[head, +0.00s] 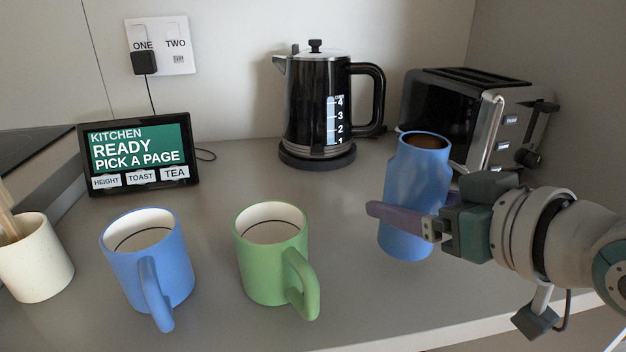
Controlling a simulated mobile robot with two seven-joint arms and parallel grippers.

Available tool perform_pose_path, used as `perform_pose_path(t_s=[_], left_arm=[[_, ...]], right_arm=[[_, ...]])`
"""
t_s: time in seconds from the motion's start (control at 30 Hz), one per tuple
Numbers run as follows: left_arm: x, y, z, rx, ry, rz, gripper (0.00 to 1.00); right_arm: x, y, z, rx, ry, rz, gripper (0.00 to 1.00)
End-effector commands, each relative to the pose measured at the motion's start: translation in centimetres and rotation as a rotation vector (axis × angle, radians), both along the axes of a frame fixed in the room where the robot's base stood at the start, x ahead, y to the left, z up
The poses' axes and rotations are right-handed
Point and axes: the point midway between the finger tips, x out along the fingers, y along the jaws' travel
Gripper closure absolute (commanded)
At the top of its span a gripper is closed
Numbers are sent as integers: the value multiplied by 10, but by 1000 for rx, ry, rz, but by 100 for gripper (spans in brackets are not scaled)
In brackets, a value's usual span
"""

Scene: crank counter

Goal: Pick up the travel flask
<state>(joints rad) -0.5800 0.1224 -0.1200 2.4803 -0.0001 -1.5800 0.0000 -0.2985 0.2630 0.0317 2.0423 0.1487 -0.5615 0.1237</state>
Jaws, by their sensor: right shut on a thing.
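The travel flask (416,175) is blue, with an open top that shows brown inside. It stands upright, or nearly so, on the right of the grey counter, in front of the toaster. My right gripper (385,215) comes in from the right and is shut on the flask at its lower middle. I cannot tell whether the flask's base touches the counter. My left gripper is not in view.
A blue mug (150,265) and a green mug (270,260) stand left of the flask. A black kettle (310,110) and a toaster (425,95) stand behind. A small screen (140,150) and a cream utensil pot (35,262) are at left. Counter between the green mug and flask is clear.

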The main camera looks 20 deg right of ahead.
Motion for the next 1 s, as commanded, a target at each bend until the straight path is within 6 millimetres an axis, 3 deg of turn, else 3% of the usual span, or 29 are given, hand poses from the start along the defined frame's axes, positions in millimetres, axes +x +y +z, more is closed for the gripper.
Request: perform_pose_path(t_s=[0.03, 0.5, 1.0], left_arm=[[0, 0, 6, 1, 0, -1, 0], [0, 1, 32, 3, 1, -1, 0], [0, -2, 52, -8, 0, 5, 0]], right_arm=[[1, 0, 12, -1, -6, 0, 100], [1, 0, 85, -1, -8, 0, 100], [1, 0, 143, -1, -7, 0, 100]])
